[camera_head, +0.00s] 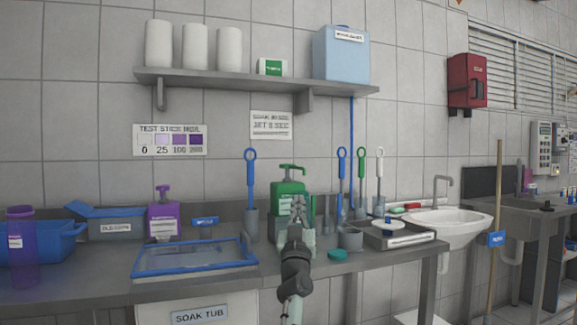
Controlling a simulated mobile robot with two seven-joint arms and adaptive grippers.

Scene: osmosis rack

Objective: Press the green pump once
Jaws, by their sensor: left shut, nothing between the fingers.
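The green pump bottle (289,187) stands upright on the steel counter near the wall, its green pump head and spout (291,168) on top. My left gripper (297,203) is in front of the bottle, its fingers pointing up and shut with nothing in them. The fingertips appear below the pump head and cover part of the bottle and its label. Whether they touch the bottle cannot be told. My right gripper is not in view.
A purple pump bottle (162,215) and a blue-rimmed tub (194,272) are to the left. Brushes with blue handles (250,170) stand beside the green bottle. A grey cup (350,239) and a metal tray (402,240) are to the right. A shelf (230,79) hangs above.

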